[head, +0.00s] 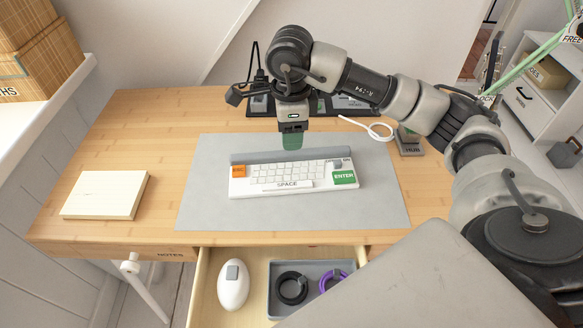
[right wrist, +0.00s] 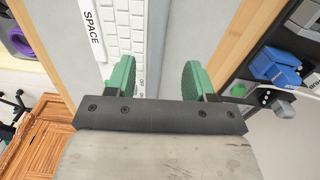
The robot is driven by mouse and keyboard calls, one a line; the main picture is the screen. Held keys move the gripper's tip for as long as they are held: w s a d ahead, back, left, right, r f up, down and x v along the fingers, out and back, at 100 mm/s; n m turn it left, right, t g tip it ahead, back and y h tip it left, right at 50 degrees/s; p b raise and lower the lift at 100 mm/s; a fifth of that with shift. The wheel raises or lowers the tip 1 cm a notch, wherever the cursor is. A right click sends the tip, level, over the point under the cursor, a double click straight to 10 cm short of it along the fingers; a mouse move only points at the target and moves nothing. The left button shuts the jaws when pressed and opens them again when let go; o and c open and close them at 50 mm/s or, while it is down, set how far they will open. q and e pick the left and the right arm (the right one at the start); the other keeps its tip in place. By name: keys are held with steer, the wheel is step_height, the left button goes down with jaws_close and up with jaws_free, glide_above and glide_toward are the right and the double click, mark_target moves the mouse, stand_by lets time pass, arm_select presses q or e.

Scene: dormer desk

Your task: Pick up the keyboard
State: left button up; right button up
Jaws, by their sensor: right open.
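A white keyboard (head: 290,180) with an orange key at its left end and a green ENTER key at its right end lies on the grey desk mat (head: 210,205). It also shows in the right wrist view (right wrist: 125,35), partly hidden by a finger. My right gripper (head: 292,141) is open and empty, pointing down above the back edge of the keyboard, near a long grey bar (head: 250,157). In the right wrist view its green fingers (right wrist: 160,80) stand apart, the left one over the keyboard's keys, the right one over the mat. My left gripper is out of view.
An open drawer in front holds a white mouse (head: 233,285) and a grey tray (head: 313,267) with coiled cables. A hub (head: 409,142) with a white cable stands right of the mat. The desk's back left is clear.

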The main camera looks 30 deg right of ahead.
mark_target(293, 170)
steer(key=f, duration=0.4)
steer(key=shift+s+a+f, duration=0.15)
steer(key=shift+s+f, duration=0.1)
steer(key=shift+f, duration=0.05)
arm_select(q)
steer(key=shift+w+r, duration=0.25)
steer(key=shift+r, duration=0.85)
arm_select(e)
steer(key=shift+f, duration=0.15)
arm_select(q)
steer(key=shift+b, duration=0.3)
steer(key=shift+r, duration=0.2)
arm_select(e)
steer(key=shift+f, duration=0.1)
steer(key=c, duration=0.4)
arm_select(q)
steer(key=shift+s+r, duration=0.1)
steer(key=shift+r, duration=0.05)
arm_select(e)
jaws_close()
